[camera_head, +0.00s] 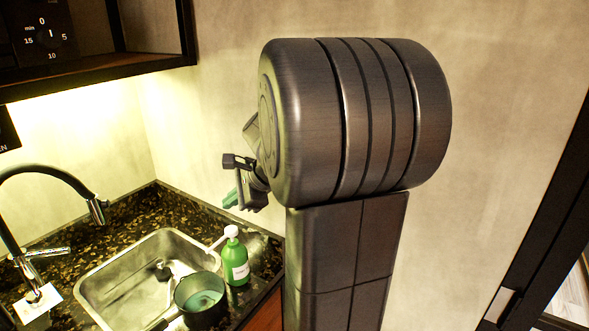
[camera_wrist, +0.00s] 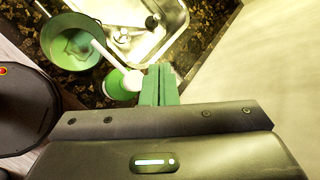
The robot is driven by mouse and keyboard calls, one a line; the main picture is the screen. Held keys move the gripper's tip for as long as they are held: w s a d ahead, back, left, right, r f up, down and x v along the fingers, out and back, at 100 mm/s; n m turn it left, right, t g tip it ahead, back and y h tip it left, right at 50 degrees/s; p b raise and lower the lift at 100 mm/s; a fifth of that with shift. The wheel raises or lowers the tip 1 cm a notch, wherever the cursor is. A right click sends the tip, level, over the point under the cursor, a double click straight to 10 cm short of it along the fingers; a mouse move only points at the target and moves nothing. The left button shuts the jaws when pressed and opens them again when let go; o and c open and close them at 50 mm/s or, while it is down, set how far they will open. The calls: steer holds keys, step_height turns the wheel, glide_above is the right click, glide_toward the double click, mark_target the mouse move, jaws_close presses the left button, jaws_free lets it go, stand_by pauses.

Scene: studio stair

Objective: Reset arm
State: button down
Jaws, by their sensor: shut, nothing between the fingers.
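My gripper (camera_head: 230,201) hangs in the air above the counter, beside my arm's large dark joint in the head view. Its green fingers (camera_wrist: 160,84) are together in the wrist view, with nothing seen between them. Below it, a green bottle (camera_head: 236,264) with a white cap stands upright on the counter by the sink. In the wrist view the bottle (camera_wrist: 118,86) is just left of the fingers and seen from above. The gripper is apart from it.
A steel sink (camera_head: 113,290) is set in a dark speckled counter (camera_head: 125,215). A dark pot (camera_head: 199,312) with green inside sits at its near right edge. A black faucet (camera_head: 50,172) arches at the left. A dark cabinet (camera_head: 150,62) hangs above. The wall right of my arm is bare.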

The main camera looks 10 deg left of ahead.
steer(key=shift+f+b, duration=1.4)
steer(key=shift+b, duration=0.05)
steer(key=shift+r+b, duration=0.25)
steer(key=shift+b, duration=0.15)
step_height(320, 180, up, 6)
steer(key=p, duration=0.5)
steer(key=shift+r+p, duration=0.2)
steer(key=shift+p, duration=0.1)
steer(key=shift+f, duration=0.1)
step_height(320, 180, down, 6)
steer(key=b, duration=0.5)
steer(key=shift+r, duration=0.2)
steer(key=shift+p, duration=0.9)
